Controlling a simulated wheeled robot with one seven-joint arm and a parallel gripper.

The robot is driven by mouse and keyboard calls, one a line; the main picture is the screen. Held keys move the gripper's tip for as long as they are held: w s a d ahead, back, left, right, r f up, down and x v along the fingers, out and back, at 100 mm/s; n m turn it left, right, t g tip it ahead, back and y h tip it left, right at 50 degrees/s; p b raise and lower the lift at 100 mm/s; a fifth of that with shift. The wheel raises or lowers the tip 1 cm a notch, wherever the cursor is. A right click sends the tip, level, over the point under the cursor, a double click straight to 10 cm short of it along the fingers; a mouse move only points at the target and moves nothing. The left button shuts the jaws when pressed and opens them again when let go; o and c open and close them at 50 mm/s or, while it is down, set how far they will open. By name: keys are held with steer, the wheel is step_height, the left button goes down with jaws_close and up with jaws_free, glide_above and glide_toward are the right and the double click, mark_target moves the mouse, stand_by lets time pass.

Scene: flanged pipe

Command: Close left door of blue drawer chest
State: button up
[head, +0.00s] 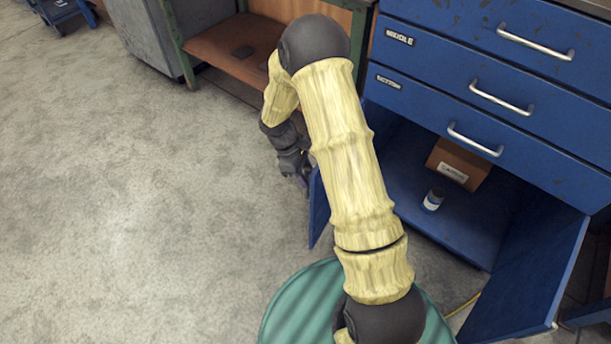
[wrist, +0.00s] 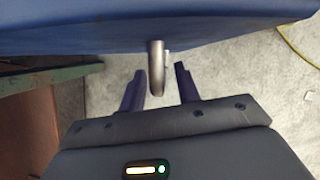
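The blue drawer chest (head: 420,98) stands at the right in the head view, with its lower cupboard open. Its left door (head: 318,208) stands swung outward, partly hidden behind my arm. Its right door (head: 535,262) is also open. My gripper (head: 302,180) is at the outer side of the left door. In the wrist view the blue door panel (wrist: 90,28) spans the top, and its metal handle (wrist: 156,70) sticks out toward my gripper (wrist: 161,72). The fingers are apart, one on each side of the handle, with visible gaps.
A cardboard box (head: 460,162) and a small can (head: 433,199) are inside the cupboard. A green ribbed round object (head: 300,305) is below my arm. A workbench with a brown shelf (head: 235,48) stands behind. The concrete floor (head: 130,200) at left is clear.

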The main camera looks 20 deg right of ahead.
jaws_close()
steer(key=shift+s, duration=0.15)
